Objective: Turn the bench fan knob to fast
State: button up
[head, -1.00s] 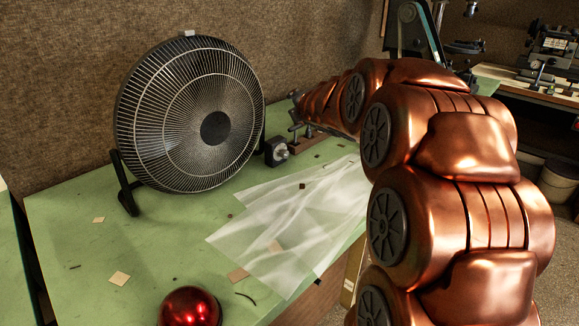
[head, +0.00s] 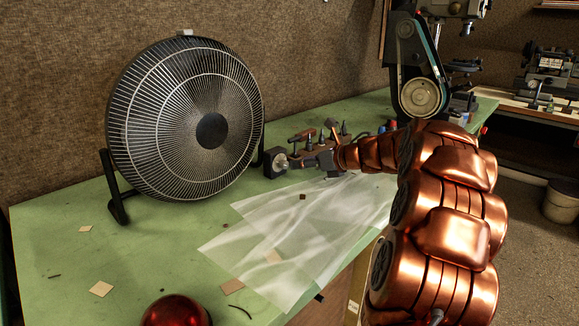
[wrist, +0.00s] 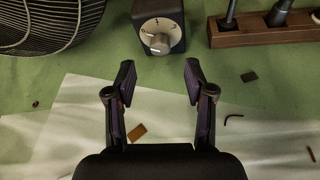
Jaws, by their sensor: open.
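The bench fan (head: 185,120) stands on the green bench, its round wire guard facing forward. A small dark control box (head: 270,161) with a pale dial face sits just right of the fan. Its silver knob (wrist: 159,42) shows in the wrist view, on the face toward me. My gripper (wrist: 158,82) is open and empty, its two fingers spread on either side of the knob's line, with the knob a little beyond the fingertips and not touched. In the head view my gripper (head: 305,160) is small, just right of the box.
A wooden tool block (wrist: 265,30) stands right of the control box. Translucent sheets (head: 295,235) and small scraps lie on the bench (head: 60,220). A red dome (head: 176,310) is at the near edge. A belt-driven machine (head: 418,75) stands at the back right.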

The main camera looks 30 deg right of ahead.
aim_at(287, 165)
jog(key=shift+x, duration=2.9)
grip_shut()
